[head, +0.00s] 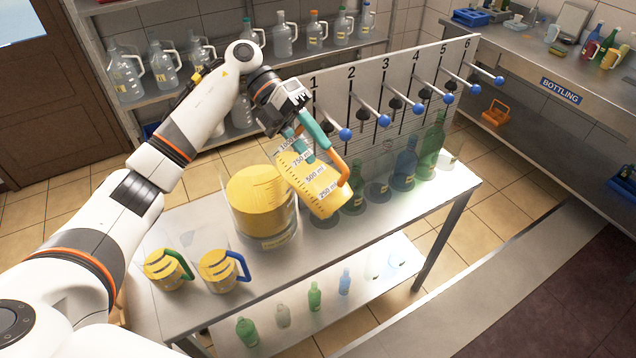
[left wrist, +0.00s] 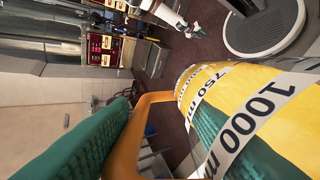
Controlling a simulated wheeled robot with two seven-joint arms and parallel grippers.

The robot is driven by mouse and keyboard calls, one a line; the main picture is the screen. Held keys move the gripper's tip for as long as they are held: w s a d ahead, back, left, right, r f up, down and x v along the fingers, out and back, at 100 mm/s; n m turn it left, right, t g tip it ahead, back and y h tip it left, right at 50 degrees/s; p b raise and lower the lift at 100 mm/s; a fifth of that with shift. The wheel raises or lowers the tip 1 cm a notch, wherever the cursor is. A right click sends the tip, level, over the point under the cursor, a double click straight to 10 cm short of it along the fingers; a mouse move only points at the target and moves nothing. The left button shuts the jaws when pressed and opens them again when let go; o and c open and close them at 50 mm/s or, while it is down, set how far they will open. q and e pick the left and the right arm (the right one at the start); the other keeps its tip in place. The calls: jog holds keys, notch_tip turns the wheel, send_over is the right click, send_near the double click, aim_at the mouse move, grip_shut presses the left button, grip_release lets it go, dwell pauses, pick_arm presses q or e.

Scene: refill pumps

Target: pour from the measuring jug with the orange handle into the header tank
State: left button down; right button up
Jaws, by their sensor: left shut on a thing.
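The measuring jug (head: 312,184), clear with a black millilitre scale and yellow contents, hangs above the table, tilted with its top toward the upper left. Its orange handle (head: 346,172) is on its right side. My left gripper (head: 318,146) is shut on that handle with teal fingers. In the left wrist view, the orange handle (left wrist: 142,130) lies between the fingers, close to the jug's scale (left wrist: 245,115). The header tank (head: 264,238), a large clear cylinder holding yellow contents, stands on the table just left of the jug. I see no stream between them.
Jugs with green (head: 170,268) and blue (head: 226,270) handles, both holding yellow contents, stand at the table's left. A numbered panel (head: 400,90) with blue-knobbed levers stands behind. Several bottles (head: 405,168) line up before it. More bottles sit on the lower shelf (head: 300,325).

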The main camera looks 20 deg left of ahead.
pick_arm(q)
jog(key=shift+w+a+r+h, duration=0.1)
jog(key=shift+a+r+h, duration=0.3)
jog(key=shift+r, duration=0.1)
jog(key=shift+w+a+f+h+b, duration=0.15)
jog(key=shift+a+f+h+b, duration=0.2)
jog(key=shift+b, duration=0.3)
jog(key=shift+w+a+r+g+h, duration=0.1)
jog(key=shift+a+r+g+h, duration=0.05)
jog(key=shift+r+g+h, duration=0.2)
jog(key=shift+f, duration=0.1)
jog(key=shift+a+b, duration=0.1)
jog(key=shift+b, duration=0.25)
jog(key=shift+a, duration=0.1)
jog(key=shift+w+a+r+h, duration=0.1)
jog(key=shift+r+h, duration=0.15)
jog(key=shift+h, duration=0.05)
